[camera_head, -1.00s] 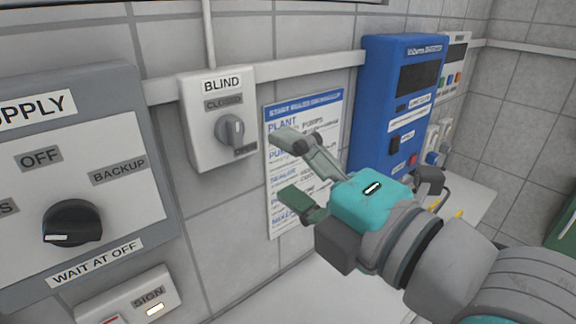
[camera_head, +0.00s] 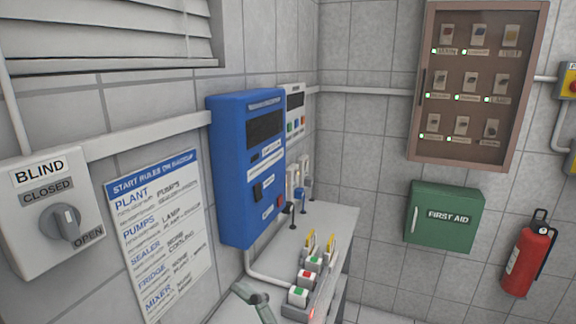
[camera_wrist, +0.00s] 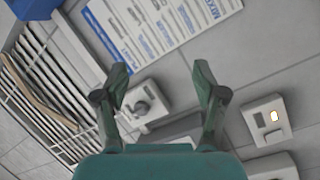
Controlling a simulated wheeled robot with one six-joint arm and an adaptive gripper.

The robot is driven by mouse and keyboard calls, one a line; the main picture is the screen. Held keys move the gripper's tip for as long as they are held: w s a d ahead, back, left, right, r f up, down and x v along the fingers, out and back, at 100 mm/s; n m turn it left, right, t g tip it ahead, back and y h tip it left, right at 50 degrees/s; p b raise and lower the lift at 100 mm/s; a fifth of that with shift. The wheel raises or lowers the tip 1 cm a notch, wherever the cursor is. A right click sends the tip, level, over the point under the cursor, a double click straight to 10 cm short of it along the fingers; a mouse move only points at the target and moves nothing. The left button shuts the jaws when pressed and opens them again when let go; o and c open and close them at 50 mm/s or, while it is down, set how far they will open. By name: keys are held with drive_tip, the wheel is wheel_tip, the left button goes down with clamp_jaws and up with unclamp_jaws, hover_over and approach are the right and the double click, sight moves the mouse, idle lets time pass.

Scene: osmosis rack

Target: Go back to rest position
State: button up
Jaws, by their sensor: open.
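My gripper (camera_wrist: 160,82) is open and empty in the wrist view, its two green-grey fingers spread apart. Beyond them a white box with a grey knob (camera_wrist: 146,104) shows on the tiled wall, clear of the fingers. In the head view only a small part of my arm's end shows at the bottom edge; the rest is out of frame. The BLIND switch (camera_head: 60,222) is at the left in the head view, its knob between the CLOSED and OPEN labels, turned toward OPEN.
A start-rules poster (camera_head: 160,235) and a blue wall unit (camera_head: 232,170) are right of the switch. A counter (camera_head: 330,222) carries several coloured buttons. A brown glass-fronted cabinet (camera_head: 415,110), green first aid box (camera_head: 445,218) and red extinguisher (camera_head: 527,262) are farther right. Window slats (camera_wrist: 40,95) show in the wrist view.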

drive_tip(key=s+d+f+m+t+h, duration=0.2)
drive_tip(key=s+d+f+m+h, duration=0.2)
drive_tip(key=d+f+m, duration=0.55)
drive_tip(key=s+d+f+m+t+h, duration=0.2)
drive_tip(key=s+d+f+m+h, duration=0.35)
drive_tip(key=f, duration=0.75)
drive_tip(key=s+d+f+m+h, duration=0.1)
drive_tip(key=s+d+m, duration=0.1)
drive_tip(key=s, duration=0.5)
drive_tip(key=s+d+f+m+h, duration=0.1)
drive_tip(key=s+d+f+m, duration=0.1)
drive_tip(key=s+d, duration=0.3)
drive_tip(key=s+d+f+m+g+h, duration=0.1)
drive_tip(key=s+d, duration=0.3)
drive_tip(key=s, duration=0.7)
drive_tip(key=shift+f+m+h, duration=0.45)
drive_tip(key=shift+f+m, duration=0.05)
drive_tip(key=shift+f, duration=0.1)
drive_tip(key=shift+d, duration=0.1)
